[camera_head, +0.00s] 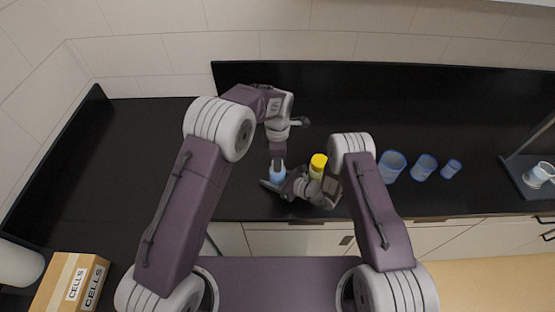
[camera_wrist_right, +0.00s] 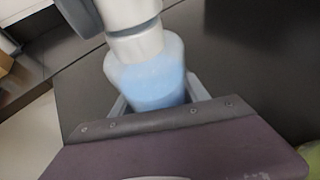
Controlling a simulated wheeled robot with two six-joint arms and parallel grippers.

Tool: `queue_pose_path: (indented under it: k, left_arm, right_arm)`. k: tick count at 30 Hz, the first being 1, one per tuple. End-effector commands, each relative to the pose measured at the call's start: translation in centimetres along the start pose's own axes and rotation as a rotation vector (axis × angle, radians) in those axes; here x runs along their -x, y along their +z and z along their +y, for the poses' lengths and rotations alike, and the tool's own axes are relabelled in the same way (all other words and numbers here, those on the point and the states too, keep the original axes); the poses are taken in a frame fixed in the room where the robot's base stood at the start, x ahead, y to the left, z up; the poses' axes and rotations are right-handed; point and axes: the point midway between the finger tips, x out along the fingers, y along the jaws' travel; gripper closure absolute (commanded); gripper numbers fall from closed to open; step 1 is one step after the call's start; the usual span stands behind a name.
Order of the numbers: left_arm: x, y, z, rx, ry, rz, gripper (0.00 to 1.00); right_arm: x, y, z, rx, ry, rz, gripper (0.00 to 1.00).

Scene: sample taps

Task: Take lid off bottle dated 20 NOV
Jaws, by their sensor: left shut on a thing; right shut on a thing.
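A bottle with light-blue contents (camera_head: 277,174) stands near the counter's front edge; it also shows in the right wrist view (camera_wrist_right: 158,82). My right gripper (camera_head: 277,184) comes from the right and is shut around the bottle's body. My left gripper (camera_head: 278,162) points down from above and is shut at the bottle's top. In the right wrist view a white lid or neck (camera_wrist_right: 137,42) sits between the bottle and the left gripper; I cannot tell whether the lid is loose. No date is readable.
A yellow-topped bottle (camera_head: 318,160) stands just right, close to my right gripper. Blue-rimmed cups (camera_head: 392,167) stand further right, with a white cup (camera_head: 540,175) on a stand at the far right. A CELLS box (camera_head: 70,284) is at lower left. The left counter (camera_head: 130,150) is clear.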

Motion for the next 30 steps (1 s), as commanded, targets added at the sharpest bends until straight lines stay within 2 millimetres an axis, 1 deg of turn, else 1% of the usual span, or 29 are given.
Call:
queue_pose_path:
  k: [5, 22, 30]
  left_arm:
    - [0.2, 0.0, 0.0, -0.001, 0.000, 0.000, 1.00]
    - [2.1, 0.0, 0.0, -0.001, 0.000, 0.000, 1.00]
    - [2.2, 0.0, 0.0, -0.001, -0.001, 0.000, 1.00]
  right_arm:
    - [0.0, 0.1, 0.0, 0.000, 0.000, -0.001, 1.00]
    - [0.0, 0.1, 0.0, 0.001, -0.001, -0.001, 1.00]
    - [0.0, 0.1, 0.0, 0.000, -0.001, -0.001, 1.00]
